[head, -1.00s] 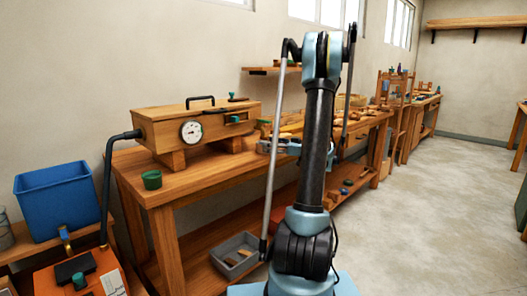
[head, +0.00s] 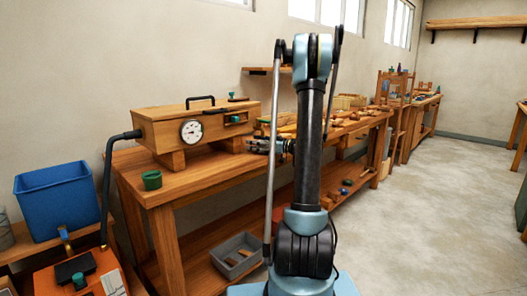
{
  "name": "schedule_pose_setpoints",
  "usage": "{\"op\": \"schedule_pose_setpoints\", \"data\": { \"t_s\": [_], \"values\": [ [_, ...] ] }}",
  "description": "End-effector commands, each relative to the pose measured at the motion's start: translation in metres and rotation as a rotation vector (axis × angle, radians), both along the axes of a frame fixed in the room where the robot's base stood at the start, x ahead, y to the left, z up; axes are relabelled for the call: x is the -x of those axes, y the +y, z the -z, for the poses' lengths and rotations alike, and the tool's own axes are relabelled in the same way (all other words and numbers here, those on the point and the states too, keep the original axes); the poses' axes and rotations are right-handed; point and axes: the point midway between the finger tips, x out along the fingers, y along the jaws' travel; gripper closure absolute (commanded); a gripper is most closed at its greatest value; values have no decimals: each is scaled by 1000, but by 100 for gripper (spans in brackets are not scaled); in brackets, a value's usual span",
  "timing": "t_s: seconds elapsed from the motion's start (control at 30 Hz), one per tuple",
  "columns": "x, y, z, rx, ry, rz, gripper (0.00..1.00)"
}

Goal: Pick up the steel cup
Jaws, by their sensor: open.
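I cannot make out a steel cup in the head view; it may be hidden behind my arm or too small to tell. My gripper (head: 256,146) is over the long wooden workbench (head: 205,181), just right of the wooden box with the round dial. It points left and looks empty, with its jaws apart, though it is small in the picture. A small green cup (head: 151,180) stands at the bench's near left corner.
The wooden dial box (head: 160,130) stands close left of my gripper. Wooden pieces clutter the bench beyond my arm. A grey crate (head: 236,256) sits on the lower shelf. A blue bin (head: 55,200) and an orange machine (head: 85,275) stand left. The floor at right is clear.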

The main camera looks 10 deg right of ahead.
Motion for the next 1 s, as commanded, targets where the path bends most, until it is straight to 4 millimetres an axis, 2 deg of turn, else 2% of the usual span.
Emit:
{"op": "schedule_pose_setpoints", "data": {
  "t_s": [0.1, 0.17, 0.3, 0.73, 1.0],
  "values": [
    [0, 0, 0, 0, 0, 0, 36],
    [0, 0, 0, 0, 0, 0, 48],
    [0, 0, 0, 0, 0, 0, 77],
    [0, 0, -1, 0, 0, -1, 80],
    [2, 1, -15, 0, 0, -7, 81]
  ]
}}
